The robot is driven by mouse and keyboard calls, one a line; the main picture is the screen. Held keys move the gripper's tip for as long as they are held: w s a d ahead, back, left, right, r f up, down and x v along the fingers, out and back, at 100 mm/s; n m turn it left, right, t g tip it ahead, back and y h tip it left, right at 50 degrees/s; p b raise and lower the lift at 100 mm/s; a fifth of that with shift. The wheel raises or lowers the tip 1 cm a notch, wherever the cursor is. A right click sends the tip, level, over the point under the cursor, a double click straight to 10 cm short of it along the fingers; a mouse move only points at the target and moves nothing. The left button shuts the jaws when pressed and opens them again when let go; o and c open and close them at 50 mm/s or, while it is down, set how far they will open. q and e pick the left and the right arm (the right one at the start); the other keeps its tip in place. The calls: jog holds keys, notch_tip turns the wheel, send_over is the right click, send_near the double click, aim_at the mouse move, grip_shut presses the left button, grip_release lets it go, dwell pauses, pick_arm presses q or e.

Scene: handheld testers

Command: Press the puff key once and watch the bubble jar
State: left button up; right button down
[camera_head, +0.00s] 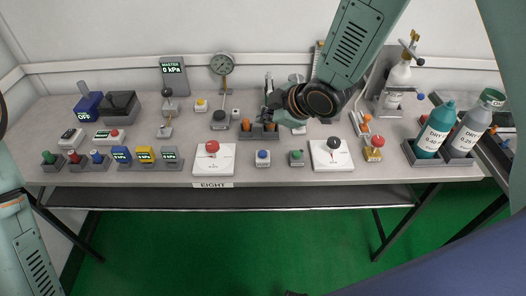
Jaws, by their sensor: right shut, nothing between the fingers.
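My right gripper (268,114) reaches in from the upper right above the middle of the bench, pointing left, shut and empty. It hangs in front of small devices at the back and partly hides them. I cannot tell which button is the puff key.
White plates with a red knob (212,147) and a black knob (334,142) stand at the front. A round gauge (222,64) rises behind. Teal (433,132) and grey (471,128) bottles stand at right. Small testers crowd the left of the grey bench (236,172).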

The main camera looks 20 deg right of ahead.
jog(key=shift+f, duration=0.1)
jog(key=b, duration=0.6)
send_over(265, 154)
notch_tip(265, 154, down, 6)
jog(key=shift+f, duration=0.1)
jog(key=shift+f+b, duration=1.1)
jog(key=shift+f, duration=0.2)
jog(key=shift+r, duration=0.1)
jog(key=shift+f, duration=0.5)
